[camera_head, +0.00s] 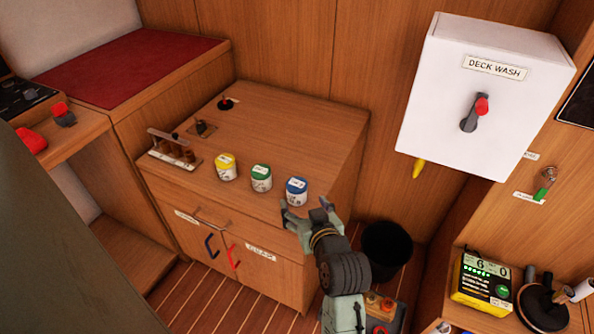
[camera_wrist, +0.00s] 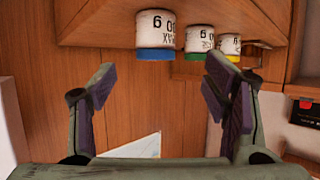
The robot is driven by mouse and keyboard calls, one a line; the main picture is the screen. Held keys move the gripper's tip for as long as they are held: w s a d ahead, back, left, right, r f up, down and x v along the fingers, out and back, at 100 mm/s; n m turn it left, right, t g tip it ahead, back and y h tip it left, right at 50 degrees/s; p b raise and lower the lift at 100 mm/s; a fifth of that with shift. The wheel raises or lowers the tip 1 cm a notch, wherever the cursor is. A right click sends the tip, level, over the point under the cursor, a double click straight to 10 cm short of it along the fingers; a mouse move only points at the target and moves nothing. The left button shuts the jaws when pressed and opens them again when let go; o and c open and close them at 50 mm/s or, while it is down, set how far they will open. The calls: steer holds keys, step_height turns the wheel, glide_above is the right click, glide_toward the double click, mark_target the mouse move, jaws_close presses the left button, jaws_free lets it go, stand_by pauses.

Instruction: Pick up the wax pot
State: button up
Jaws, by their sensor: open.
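The wax pot (camera_head: 296,191) is a small white pot with a blue lid near the front right edge of the wooden cabinet top. In the wrist view, which is upside down, the wax pot (camera_wrist: 155,32) bears a label that seems to read WAX. My gripper (camera_head: 305,208) is open and empty, at the cabinet's front edge close before the pot. In the wrist view my gripper (camera_wrist: 160,72) has its fingers spread, with the pot beyond the fingertips and roughly centred between them. The pot stands upright, not between the fingers.
A green-lidded pot (camera_head: 261,177) and a yellow-lidded pot (camera_head: 225,167) stand in a row to the left. A small rack (camera_head: 173,150) stands farther left. A white DECK WASH box (camera_head: 485,95) hangs at the right. A black bin (camera_head: 386,246) stands beside the cabinet.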

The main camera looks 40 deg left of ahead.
mark_target(300, 194)
steer(key=b, duration=0.1)
steer(key=f+b, duration=0.1)
steer(key=shift+w+a+b, duration=0.3)
steer(key=shift+a+b, duration=0.1)
steer(key=b+x, duration=0.1)
steer(key=b, duration=0.5)
steer(key=shift+w+a+f, duration=0.1)
steer(key=shift+w+a, duration=0.05)
steer(key=shift+a, duration=0.05)
steer(key=shift+r+p+x, duration=0.25)
steer(key=shift+p+x, duration=0.35)
steer(key=shift+x, duration=0.65)
steer(key=shift+w+d+p+x, duration=0.15)
steer(key=shift+p+x, duration=0.15)
steer(key=shift+x, duration=1.05)
steer(key=shift+w+d+p+x, duration=0.1)
steer(key=shift+p+x, duration=0.15)
steer(key=shift+x, duration=1.1)
steer(key=shift+c, duration=0.6)
steer(key=c, duration=1.2)
